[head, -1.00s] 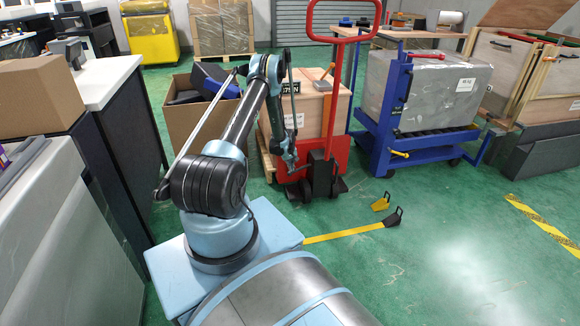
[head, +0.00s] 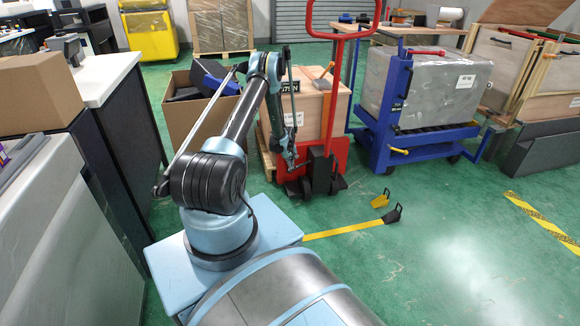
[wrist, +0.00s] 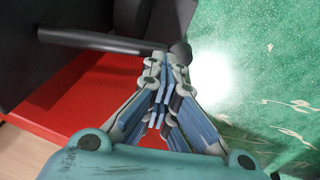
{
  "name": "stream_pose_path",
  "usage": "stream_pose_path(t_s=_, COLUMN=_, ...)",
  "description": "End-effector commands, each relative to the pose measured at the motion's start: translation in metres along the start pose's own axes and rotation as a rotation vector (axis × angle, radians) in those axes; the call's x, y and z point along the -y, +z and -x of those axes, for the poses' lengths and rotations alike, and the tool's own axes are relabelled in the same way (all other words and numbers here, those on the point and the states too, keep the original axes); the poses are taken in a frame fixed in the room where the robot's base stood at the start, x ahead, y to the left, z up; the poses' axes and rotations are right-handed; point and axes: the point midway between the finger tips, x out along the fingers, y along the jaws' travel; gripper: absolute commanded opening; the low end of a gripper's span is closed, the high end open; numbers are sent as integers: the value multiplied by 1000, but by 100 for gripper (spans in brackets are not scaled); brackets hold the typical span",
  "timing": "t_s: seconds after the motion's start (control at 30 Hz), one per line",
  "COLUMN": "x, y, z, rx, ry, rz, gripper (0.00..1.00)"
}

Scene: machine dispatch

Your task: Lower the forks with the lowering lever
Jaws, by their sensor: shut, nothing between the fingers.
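The red pallet truck (head: 340,150) stands upright in the middle of the head view, with its tall looped handle (head: 331,95) and a black pump body (head: 322,172). In the wrist view a black rod with a rounded end, seemingly the lowering lever (wrist: 100,40), crosses above a red surface (wrist: 95,115). My gripper (wrist: 167,58) is shut and empty, its tips close to the rod's rounded end. Contact cannot be told. In the head view my gripper (head: 291,164) hangs low, just left of the pump body. The forks are mostly hidden behind the truck and load.
A wooden crate (head: 311,100) stands behind the truck, and an open cardboard box (head: 192,130) is left of it. A blue cart (head: 420,140) is to the right. Cabinets (head: 105,125) line the left.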

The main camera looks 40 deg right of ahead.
Motion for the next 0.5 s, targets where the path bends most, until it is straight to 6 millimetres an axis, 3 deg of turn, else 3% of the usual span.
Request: stream_pose_path(t_s=0.5, x=20, y=-13, z=66, rx=-1, ry=-1, rz=3, gripper=0)
